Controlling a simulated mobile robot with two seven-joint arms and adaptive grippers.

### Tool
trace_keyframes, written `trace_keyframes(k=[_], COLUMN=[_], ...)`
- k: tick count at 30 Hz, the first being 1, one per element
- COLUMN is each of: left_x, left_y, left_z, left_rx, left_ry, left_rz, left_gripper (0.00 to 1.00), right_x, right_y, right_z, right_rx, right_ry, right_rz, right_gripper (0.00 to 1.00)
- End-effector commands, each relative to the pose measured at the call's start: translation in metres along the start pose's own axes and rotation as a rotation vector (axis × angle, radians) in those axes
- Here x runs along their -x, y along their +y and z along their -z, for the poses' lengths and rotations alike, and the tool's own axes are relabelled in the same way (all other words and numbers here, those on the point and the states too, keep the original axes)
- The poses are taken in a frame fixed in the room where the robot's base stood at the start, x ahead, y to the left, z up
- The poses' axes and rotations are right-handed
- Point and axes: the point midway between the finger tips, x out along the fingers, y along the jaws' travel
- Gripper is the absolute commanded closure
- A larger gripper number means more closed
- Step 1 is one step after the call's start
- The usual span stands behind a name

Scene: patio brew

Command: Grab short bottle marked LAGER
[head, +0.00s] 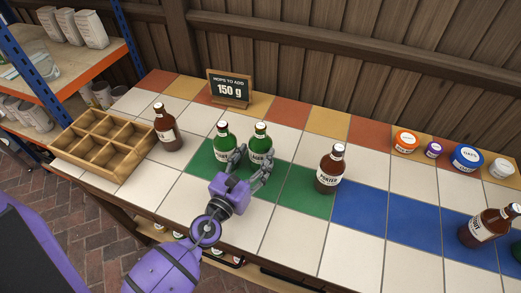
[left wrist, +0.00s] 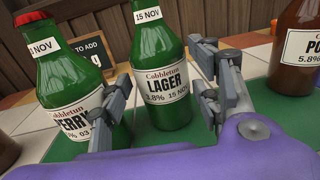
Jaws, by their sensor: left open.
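The green bottle marked LAGER (head: 261,142) stands upright on the tiled counter, right of another green bottle (head: 223,146). In the left wrist view the LAGER bottle (left wrist: 163,85) is in the middle, its label facing me, its top cut off. The other green bottle (left wrist: 70,90), with a red cap, reads as PERRY, partly covered by a finger. My left gripper (head: 253,160) is open and empty, close in front of the LAGER bottle. In the left wrist view its fingers (left wrist: 165,100) stand on either side of the bottle; I cannot tell whether they touch it.
A brown PORTER bottle (head: 330,168) stands to the right, another brown bottle (head: 167,128) to the left beside a wooden divided crate (head: 79,157). A sign (head: 229,88) reads 150 g. Several jars (head: 466,157) and a tilted brown bottle (head: 488,227) are at right.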

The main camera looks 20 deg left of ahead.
Motion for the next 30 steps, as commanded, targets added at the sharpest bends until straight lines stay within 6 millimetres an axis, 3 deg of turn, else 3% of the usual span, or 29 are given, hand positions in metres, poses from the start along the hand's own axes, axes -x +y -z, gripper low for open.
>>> trace_keyframes(k=[1,6,15,27,30], left_x=[-0.011,-0.032,-0.036,-0.036,-0.037], left_y=[-0.001,-0.001,-0.001,-0.001,-0.001], left_z=[-0.008,-0.005,-0.003,-0.003,-0.005], left_rx=[0.001,0.001,0.002,0.002,0.002], left_ry=[-0.008,-0.004,-0.001,-0.001,-0.005], left_rz=[-0.001,-0.001,-0.001,-0.001,-0.001], left_gripper=[0.43,0.43,0.43,0.94,0.96], right_x=[0.003,0.004,0.002,0.004,0.004], right_y=[0.0,-0.001,-0.001,-0.001,-0.001], right_z=[0.011,0.022,0.023,0.019,0.019], right_rx=[-0.001,-0.002,-0.001,0.0,0.0], right_ry=[0.016,0.039,0.039,0.031,0.03], right_rz=[0.0,0.003,0.004,0.003,0.003], right_gripper=[0.6,0.6,0.6,0.6,0.6])
